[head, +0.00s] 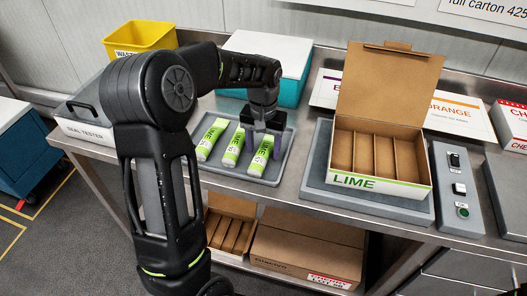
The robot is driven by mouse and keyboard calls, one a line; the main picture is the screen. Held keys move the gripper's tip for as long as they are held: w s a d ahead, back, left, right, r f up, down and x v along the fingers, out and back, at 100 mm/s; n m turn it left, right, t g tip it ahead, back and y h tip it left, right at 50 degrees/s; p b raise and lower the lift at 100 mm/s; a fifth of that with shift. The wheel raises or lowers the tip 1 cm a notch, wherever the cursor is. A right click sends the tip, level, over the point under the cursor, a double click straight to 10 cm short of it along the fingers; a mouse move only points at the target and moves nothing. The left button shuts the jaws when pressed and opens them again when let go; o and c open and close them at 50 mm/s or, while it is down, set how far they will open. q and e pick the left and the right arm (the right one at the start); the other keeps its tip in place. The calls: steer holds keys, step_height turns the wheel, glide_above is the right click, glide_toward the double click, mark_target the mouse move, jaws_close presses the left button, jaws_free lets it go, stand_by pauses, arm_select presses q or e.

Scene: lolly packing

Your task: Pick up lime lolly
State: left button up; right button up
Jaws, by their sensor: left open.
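Three packs lie side by side on a grey tray (284,160). The left lime lolly (211,139) and the middle lime lolly (233,148) are white and green with lime lettering. My left gripper (266,134) is open, pointing down at the upper end of this right pack. I cannot tell whether its fingers touch or straddle it.
An open carton marked LIME (380,190) with empty compartments stands right of the tray. A control panel (457,185) is beside it. A teal box with a white lid (288,90) and a yellow bin (140,38) stand behind. Cartons (307,247) sit below the bench.

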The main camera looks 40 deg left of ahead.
arm_select(q)
steer(key=shift+f, duration=0.15)
steer(key=shift+c, duration=0.5)
jaws_close()
stand_by(0.4)
